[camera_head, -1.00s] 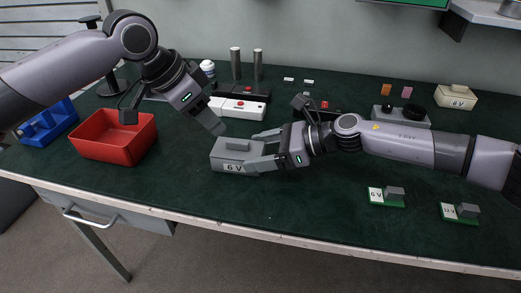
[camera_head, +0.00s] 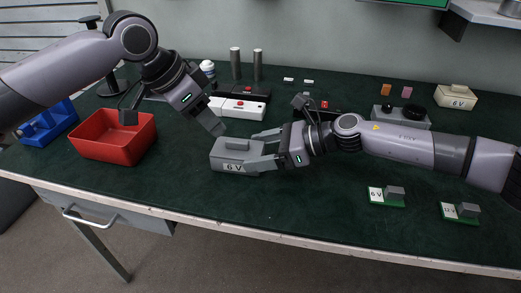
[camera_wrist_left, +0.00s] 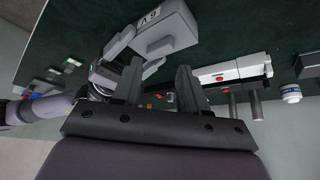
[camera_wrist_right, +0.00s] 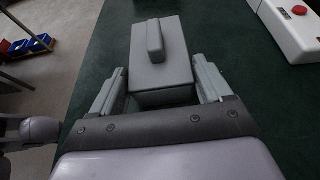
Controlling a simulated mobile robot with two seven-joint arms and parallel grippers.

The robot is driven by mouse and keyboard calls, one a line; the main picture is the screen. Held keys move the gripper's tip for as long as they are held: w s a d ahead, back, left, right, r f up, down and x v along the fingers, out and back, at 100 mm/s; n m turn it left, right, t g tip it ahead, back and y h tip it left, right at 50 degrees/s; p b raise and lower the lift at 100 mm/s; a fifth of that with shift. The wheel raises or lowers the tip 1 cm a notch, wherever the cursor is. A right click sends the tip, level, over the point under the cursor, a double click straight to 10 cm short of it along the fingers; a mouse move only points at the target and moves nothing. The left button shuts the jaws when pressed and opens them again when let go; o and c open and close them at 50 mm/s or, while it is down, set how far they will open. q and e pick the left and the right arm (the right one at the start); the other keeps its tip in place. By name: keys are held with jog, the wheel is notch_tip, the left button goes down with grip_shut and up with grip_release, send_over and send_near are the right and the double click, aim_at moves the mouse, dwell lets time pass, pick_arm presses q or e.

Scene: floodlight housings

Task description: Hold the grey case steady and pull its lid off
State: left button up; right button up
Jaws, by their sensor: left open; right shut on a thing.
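The grey case (camera_head: 226,165) with a "6 V" label stands on the green bench top in the head view. Its lid (camera_head: 250,149) is on top and carries a raised block-shaped handle (camera_head: 237,144). The case also shows in the left wrist view (camera_wrist_left: 172,38) and the right wrist view (camera_wrist_right: 163,97). My right gripper (camera_head: 264,150) comes from the right and is shut on the case, a finger along each side. My left gripper (camera_head: 216,127) is open and empty, above and behind the case, apart from the handle.
A red bin (camera_head: 112,157) and a blue bin (camera_head: 48,131) stand at the left. A white box with a red button (camera_head: 238,108) lies behind the case. A cream "6 V" case (camera_head: 456,97) is at the back right. Two green-based pieces (camera_head: 386,197) (camera_head: 460,212) lie front right.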

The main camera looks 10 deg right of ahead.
jog(key=shift+s+f, duration=0.1)
jog(key=shift+f, duration=0.25)
